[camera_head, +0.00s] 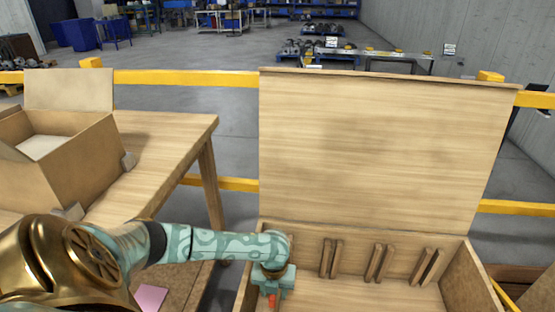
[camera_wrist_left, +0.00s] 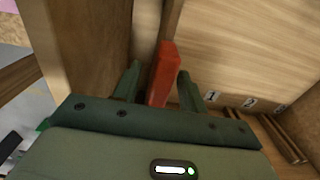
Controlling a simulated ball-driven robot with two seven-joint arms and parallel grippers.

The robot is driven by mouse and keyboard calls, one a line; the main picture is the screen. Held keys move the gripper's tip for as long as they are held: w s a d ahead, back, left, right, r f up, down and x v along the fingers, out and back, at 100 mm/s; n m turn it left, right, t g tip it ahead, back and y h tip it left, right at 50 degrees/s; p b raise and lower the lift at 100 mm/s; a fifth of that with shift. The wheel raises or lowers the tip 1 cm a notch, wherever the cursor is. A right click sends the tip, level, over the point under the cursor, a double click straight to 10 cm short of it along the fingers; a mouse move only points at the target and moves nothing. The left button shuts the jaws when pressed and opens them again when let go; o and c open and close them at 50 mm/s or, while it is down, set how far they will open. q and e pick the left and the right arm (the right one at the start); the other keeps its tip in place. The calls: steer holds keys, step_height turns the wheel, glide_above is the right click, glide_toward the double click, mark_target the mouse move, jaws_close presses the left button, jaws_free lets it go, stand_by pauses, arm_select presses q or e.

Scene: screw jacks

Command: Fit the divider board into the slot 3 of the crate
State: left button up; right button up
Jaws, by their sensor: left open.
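The wooden crate (camera_head: 465,275) stands open at lower right, its tall lid (camera_head: 380,150) raised behind it. Paired wooden strips on its inner back wall form slots. My left gripper (camera_head: 272,293) points down at the crate's left end. Its fingers (camera_wrist_left: 157,82) are open on either side of a red upright piece (camera_wrist_left: 163,72); contact is unclear. I cannot pick out a separate divider board. My right gripper is out of view.
A wooden table (camera_head: 180,135) at left carries an open cardboard box (camera_head: 75,165). A pink sheet (camera_head: 150,297) lies at lower left. Yellow rails (camera_head: 185,78) run behind the crate. The crate's middle and right look empty.

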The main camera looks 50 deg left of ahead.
arm_select(q)
steer(key=shift+f, duration=0.2)
steer(key=shift+c, duration=0.6)
jaws_close()
stand_by(0.7)
